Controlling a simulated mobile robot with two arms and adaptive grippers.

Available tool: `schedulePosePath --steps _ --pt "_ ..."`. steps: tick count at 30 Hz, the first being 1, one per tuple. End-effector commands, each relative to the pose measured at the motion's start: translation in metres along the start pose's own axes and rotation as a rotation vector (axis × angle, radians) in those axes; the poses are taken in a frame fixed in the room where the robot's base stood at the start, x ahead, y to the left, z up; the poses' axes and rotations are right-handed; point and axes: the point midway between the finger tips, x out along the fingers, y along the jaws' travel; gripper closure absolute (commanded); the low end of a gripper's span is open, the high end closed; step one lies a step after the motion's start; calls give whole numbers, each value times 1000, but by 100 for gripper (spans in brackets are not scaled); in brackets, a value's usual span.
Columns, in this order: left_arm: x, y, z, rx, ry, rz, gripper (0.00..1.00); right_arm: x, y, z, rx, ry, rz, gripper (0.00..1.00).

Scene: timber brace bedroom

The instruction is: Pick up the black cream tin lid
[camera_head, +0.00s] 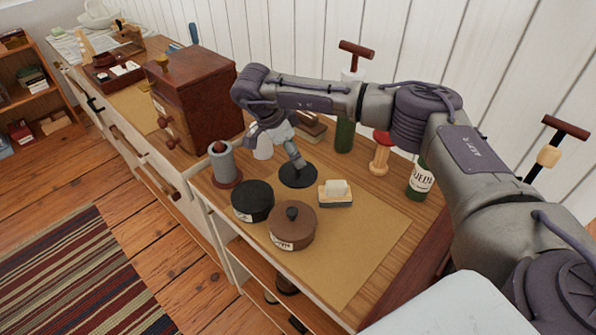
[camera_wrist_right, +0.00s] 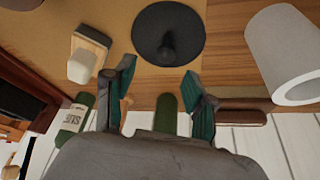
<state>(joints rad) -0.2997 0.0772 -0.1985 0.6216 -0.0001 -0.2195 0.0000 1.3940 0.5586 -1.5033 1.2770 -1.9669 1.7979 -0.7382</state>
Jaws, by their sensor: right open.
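The black cream tin lid (camera_head: 292,180) is a flat round disc lying on the tan mat of the dresser top. In the right wrist view the lid (camera_wrist_right: 150,38) shows its dark centre knob, just beyond my fingertips. The black tin (camera_head: 253,203) stands open-looking in front of it to the left. My right gripper (camera_head: 299,163) is above the lid; in the head view its fingers overlap the lid's far part. In the wrist view the right gripper (camera_wrist_right: 160,70) is open with nothing between its fingers. My left gripper is not in view.
A brown lidded tin (camera_head: 292,232) and a block with a white top (camera_head: 337,196) stand close by. A grey spool-like object (camera_head: 222,161), a white cylinder (camera_wrist_right: 268,50), a wooden cabinet (camera_head: 205,95) and bottles (camera_head: 420,180) surround the spot. The mat's front right is clear.

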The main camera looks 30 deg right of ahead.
Motion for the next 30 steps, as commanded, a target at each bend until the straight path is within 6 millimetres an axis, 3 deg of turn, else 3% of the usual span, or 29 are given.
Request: schedulePosePath --steps 12,21,30 --pt "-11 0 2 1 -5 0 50 48 -5 6 0 0 2 44" --pt "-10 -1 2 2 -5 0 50 54 -5 6 0 0 -1 44" --pt "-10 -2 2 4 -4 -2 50 54 -5 6 0 0 -1 93"
